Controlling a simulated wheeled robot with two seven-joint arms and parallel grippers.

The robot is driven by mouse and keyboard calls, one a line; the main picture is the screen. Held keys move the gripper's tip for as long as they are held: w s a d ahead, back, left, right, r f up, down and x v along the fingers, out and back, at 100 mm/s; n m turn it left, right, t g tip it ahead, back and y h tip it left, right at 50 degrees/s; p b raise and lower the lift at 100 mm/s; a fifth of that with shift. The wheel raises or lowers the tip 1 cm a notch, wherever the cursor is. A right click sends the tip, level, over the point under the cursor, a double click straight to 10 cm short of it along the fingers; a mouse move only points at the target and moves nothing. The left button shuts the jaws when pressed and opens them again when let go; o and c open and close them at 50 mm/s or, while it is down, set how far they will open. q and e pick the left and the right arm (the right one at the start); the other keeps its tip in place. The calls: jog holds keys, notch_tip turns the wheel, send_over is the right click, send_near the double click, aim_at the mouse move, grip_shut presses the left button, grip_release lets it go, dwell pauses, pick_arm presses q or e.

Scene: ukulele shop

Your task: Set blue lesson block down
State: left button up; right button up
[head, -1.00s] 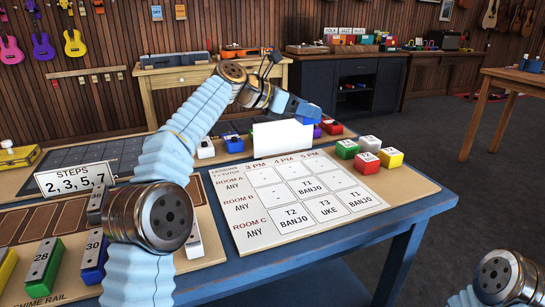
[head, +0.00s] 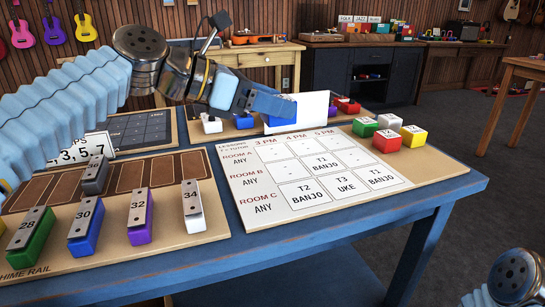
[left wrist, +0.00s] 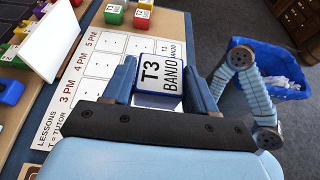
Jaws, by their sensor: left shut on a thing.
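My left gripper (head: 272,106) is shut on the blue lesson block (head: 283,114). In the left wrist view the block (left wrist: 160,73) sits between the two fingers (left wrist: 163,88), its white top reading T3 BANJO. In the head view the block is in front of a white blank card (head: 312,108), near the far edge of the lesson board (head: 243,225). It appears held above the board; the exact gap cannot be told. Rooms run down the board, and 3, 4 and 5 PM run across. My right gripper is not in view; only part of that arm shows.
Red (head: 387,141), yellow (head: 413,136), white (head: 389,122) and green (head: 365,127) blocks stand at the board's far right corner. More blocks stand behind the board, including another blue one (head: 243,121). Chime bars (head: 140,216) stand at left.

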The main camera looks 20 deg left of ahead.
pick_arm(q)
jog(key=w+a+f, duration=0.2)
jog(key=w+f, duration=0.2)
jog(key=w, duration=0.4)
jog(key=b, duration=0.1)
send_over(269, 152)
jog(key=s, duration=0.1)
notch_tip(269, 152, down, 5)
jog(key=shift+s+d+r, duration=0.1)
jog(key=shift+d, duration=0.05)
jog(key=shift+w+f, duration=0.4)
jog(key=shift+f, duration=0.15)
jog(key=shift+w+f+b, duration=0.1)
jog(key=shift+f+b, duration=0.65)
jog(key=shift+f, duration=0.85)
jog(key=shift+f, duration=0.15)
jog(key=o, duration=1.1)
